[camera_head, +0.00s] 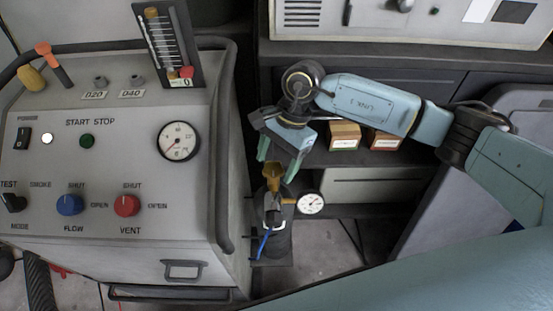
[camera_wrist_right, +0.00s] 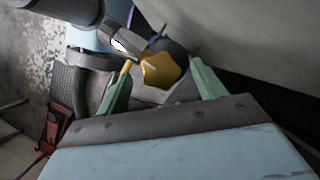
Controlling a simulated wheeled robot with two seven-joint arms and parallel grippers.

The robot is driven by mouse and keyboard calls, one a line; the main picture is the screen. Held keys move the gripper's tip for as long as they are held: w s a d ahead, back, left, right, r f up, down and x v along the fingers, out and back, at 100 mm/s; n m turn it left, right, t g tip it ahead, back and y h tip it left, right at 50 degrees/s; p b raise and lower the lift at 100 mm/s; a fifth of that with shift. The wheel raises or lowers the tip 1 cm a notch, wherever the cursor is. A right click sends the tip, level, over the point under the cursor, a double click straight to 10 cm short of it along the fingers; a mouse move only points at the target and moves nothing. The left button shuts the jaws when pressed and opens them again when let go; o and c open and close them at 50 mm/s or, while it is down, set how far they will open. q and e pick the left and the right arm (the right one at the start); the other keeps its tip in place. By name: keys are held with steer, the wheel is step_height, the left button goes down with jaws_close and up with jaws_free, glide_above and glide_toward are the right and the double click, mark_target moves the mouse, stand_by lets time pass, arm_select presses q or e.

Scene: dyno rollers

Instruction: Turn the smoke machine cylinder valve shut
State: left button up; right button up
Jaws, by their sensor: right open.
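The cylinder valve's yellow handwheel (camera_head: 273,172) sits on top of the gas cylinder (camera_head: 275,215), which stands upright beside the smoke machine (camera_head: 110,170). My right gripper (camera_head: 279,157) is open just above the handwheel, its green fingers pointing down. In the right wrist view the yellow handwheel (camera_wrist_right: 160,70) lies between and beyond the two green fingers (camera_wrist_right: 160,85), with a visible gap to the right finger. Whether a finger touches it I cannot tell. My left gripper is not in view.
A round gauge (camera_head: 311,203) is on the cylinder's right. The machine's dark tube rail (camera_head: 228,150) runs close on the left. Small boxes (camera_head: 345,135) stand on a shelf behind. A blue hose (camera_head: 264,242) hangs in front of the cylinder.

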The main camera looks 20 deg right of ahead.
steer(key=c, duration=1)
